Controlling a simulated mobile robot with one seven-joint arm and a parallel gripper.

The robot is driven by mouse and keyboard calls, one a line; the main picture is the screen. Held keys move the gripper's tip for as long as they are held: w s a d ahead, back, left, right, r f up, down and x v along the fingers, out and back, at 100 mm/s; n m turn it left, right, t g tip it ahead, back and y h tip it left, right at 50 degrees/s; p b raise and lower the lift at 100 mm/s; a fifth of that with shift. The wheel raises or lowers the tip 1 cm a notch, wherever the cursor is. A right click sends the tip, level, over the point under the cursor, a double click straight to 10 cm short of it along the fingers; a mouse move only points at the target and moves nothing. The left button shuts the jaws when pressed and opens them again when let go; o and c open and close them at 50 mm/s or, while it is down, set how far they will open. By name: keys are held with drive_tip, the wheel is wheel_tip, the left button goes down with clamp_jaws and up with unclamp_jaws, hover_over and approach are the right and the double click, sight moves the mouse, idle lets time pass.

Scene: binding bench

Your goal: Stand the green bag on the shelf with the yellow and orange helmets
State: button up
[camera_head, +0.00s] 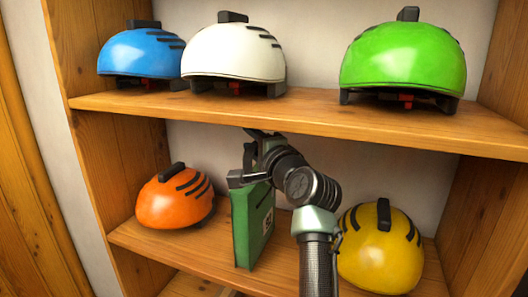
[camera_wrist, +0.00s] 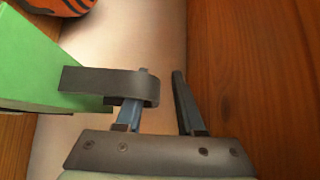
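The green bag (camera_head: 252,225) stands upright, edge-on, on the lower shelf (camera_head: 200,252) between the orange helmet (camera_head: 175,198) and the yellow helmet (camera_head: 381,250). Its base appears to rest on the board. My gripper (camera_head: 250,157) is at the bag's top. In the wrist view the bag (camera_wrist: 38,65) is at the left, and its dark handle (camera_wrist: 88,80) loops around one finger. My gripper (camera_wrist: 160,76) is open there, with a clear gap between the handle and the other finger. The orange helmet (camera_wrist: 60,5) shows at the top left corner. My arm hides part of the yellow helmet.
The upper shelf (camera_head: 310,112) runs close above my gripper and holds a blue helmet (camera_head: 140,53), a white helmet (camera_head: 234,53) and a green helmet (camera_head: 404,57). Wooden side panels close the shelves at left and right.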

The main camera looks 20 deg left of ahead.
drive_tip(key=b+v, duration=0.2)
drive_tip(key=v, duration=0.9)
drive_tip(key=shift+s+b, duration=0.15)
drive_tip(key=shift+b, duration=0.25)
